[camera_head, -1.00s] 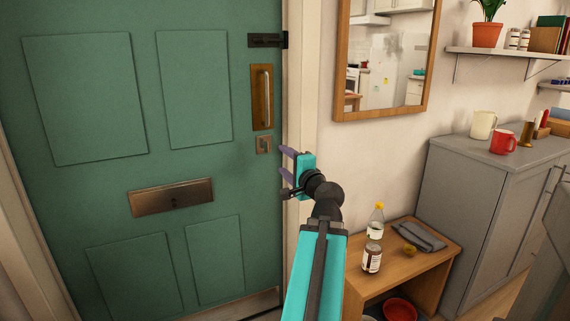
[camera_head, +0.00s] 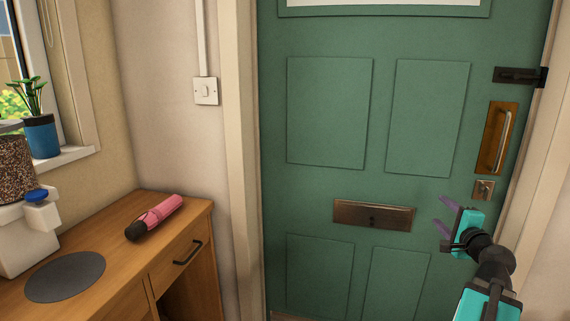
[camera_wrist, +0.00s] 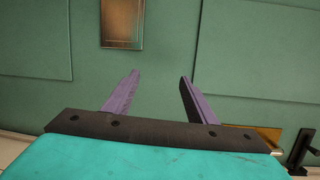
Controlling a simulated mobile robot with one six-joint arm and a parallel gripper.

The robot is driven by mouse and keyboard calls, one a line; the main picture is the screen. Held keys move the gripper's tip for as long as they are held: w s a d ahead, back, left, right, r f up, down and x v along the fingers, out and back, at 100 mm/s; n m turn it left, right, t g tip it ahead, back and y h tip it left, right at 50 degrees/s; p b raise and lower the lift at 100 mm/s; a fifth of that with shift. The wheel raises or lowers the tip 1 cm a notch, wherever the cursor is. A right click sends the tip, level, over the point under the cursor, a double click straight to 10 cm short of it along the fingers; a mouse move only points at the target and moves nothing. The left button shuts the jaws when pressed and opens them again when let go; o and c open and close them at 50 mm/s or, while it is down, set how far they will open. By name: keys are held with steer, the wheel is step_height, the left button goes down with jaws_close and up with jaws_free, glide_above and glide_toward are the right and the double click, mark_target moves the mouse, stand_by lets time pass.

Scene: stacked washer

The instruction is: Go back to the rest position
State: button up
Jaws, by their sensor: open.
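My gripper (camera_head: 445,219) shows at the lower right of the head view, in front of the green door (camera_head: 330,115). Its two purple fingers are apart with nothing between them. In the wrist view my gripper (camera_wrist: 158,88) is also open and empty, with the green door (camera_wrist: 235,45) filling the background. The brass letter plate (camera_wrist: 122,22) is at the top of that view, beyond the fingers. My arm comes in from the lower right of the head view.
A wooden desk (camera_head: 190,212) with a pink umbrella (camera_head: 158,215) and a dark round mat (camera_head: 65,277) stands at the left. The door has a letter slot (camera_head: 374,214), a brass pull handle (camera_head: 502,138) and a dark bolt (camera_head: 515,75). A light switch (camera_head: 206,91) is on the wall.

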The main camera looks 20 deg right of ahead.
steer(key=w+a+f+n+g+y+p, duration=0.1)
steer(key=w+a+f+n+y+p, duration=0.15)
steer(key=w+a+f, duration=0.65)
steer(key=w+a+f+n+g+y+p, duration=0.1)
steer(key=w+a+f+y+p, duration=0.4)
steer(key=a, duration=0.6)
steer(key=a+f+n+g+y+p, duration=0.2)
steer(key=a+f, duration=0.5)
steer(key=a, duration=0.4)
steer(key=a+f+n+g+y+p, duration=0.1)
steer(key=a+f+n+g+p, duration=0.2)
steer(key=a+f, duration=0.7)
steer(key=s+a+f+n+g+p, duration=0.35)
steer(key=s+a+f, duration=0.25)
steer(key=s+a, duration=0.3)
steer(key=s+a+f+n+g+p, duration=0.25)
steer(key=s+a+f+g, duration=0.2)
steer(key=s+a, duration=0.45)
steer(key=s+a+f+n+g+p, duration=0.1)
steer(key=s+f+n+g, duration=0.1)
steer(key=s, duration=0.3)
steer(key=s+a+f+n+g, duration=0.1)
steer(key=s+f+n, duration=0.2)
steer(key=s, duration=0.3)
steer(key=s+d+n+g+h, duration=0.3)
steer(key=s+d+n+h, duration=0.1)
steer(key=s+d, duration=0.2)
steer(key=shift+s, duration=0.5)
steer(key=shift+f, duration=0.1)
